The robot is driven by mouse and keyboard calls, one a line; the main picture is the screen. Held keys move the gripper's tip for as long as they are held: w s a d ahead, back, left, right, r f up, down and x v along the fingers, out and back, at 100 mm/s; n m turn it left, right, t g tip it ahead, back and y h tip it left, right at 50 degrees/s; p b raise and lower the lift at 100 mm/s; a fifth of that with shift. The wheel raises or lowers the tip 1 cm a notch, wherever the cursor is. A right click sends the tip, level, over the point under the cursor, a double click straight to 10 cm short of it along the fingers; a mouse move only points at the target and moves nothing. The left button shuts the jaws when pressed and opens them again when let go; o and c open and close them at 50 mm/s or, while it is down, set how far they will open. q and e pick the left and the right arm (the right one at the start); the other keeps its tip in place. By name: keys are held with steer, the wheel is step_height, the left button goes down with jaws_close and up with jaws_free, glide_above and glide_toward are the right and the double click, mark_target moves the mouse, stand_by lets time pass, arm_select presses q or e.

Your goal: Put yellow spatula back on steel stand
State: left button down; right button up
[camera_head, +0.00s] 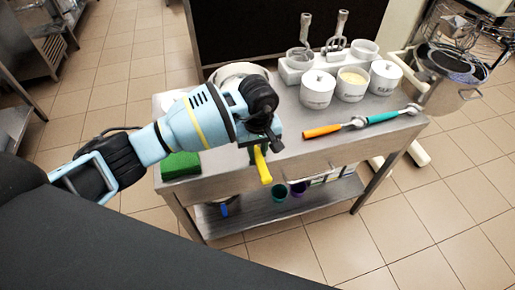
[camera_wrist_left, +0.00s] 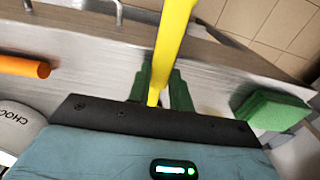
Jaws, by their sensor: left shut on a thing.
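My left gripper (camera_head: 257,150) reaches over the front edge of the steel stand (camera_head: 335,158), a table with a lower shelf. It is shut on the yellow spatula (camera_head: 262,167), whose yellow handle points down and toward the front of the stand. In the left wrist view the yellow spatula (camera_wrist_left: 173,40) runs up between the green fingers of the left gripper (camera_wrist_left: 160,88). The spatula's other end is hidden by the gripper. I cannot tell whether the spatula touches the stand. My right gripper is not in view.
An orange-handled tool (camera_head: 322,131) and a teal-handled tool (camera_head: 385,117) lie on the stand's right side. A green sponge (camera_head: 181,165) is at the left front corner. White tubs (camera_head: 318,90) and a holder with whisks stand behind. Cups sit on the lower shelf.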

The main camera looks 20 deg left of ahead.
mark_target(257, 154)
arm_select(q)
steer(key=shift+f, duration=0.2)
steer(key=c, duration=1.3)
jaws_free()
steer(key=shift+o, duration=0.2)
steer(key=shift+r, duration=0.2)
step_height(257, 154, up, 12)
steer(key=shift+s, duration=0.15)
